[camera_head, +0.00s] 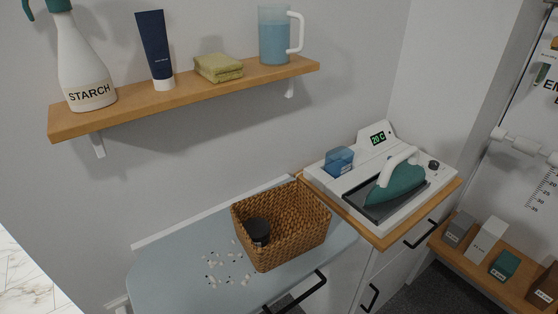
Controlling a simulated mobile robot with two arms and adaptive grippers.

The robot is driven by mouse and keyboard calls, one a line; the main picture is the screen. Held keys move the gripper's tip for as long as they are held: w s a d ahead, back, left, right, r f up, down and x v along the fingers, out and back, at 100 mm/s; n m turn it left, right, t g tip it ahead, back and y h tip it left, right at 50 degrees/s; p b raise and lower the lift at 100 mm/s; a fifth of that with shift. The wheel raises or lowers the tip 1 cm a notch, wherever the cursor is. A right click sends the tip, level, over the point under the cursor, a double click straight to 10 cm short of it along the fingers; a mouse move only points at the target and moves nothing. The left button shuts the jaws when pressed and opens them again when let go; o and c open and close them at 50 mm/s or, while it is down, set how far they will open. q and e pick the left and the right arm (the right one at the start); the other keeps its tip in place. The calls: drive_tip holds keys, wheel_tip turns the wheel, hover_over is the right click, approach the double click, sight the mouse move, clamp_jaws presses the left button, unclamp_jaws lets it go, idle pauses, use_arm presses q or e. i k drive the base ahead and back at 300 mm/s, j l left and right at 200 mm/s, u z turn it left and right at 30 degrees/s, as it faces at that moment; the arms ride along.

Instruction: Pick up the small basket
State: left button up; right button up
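The small basket (294,243) is brown and woven, with an open top. It stands upright on the light blue ironing board (180,275), near the board's right end. A small dark jar with a black lid (257,230) is inside the basket at its left side. Neither of my grippers shows in the head view.
Small white and dark bits (230,268) lie scattered on the board left of the basket. A cabinet with a steam iron (395,188) stands close on the right. A wooden wall shelf (190,95) with a starch bottle (80,60) and a jug (274,38) hangs above.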

sight(299, 221)
drive_tip(key=l+u, duration=0.75)
drive_tip(key=k+l+u, duration=0.1)
drive_tip(key=l+u, duration=0.3)
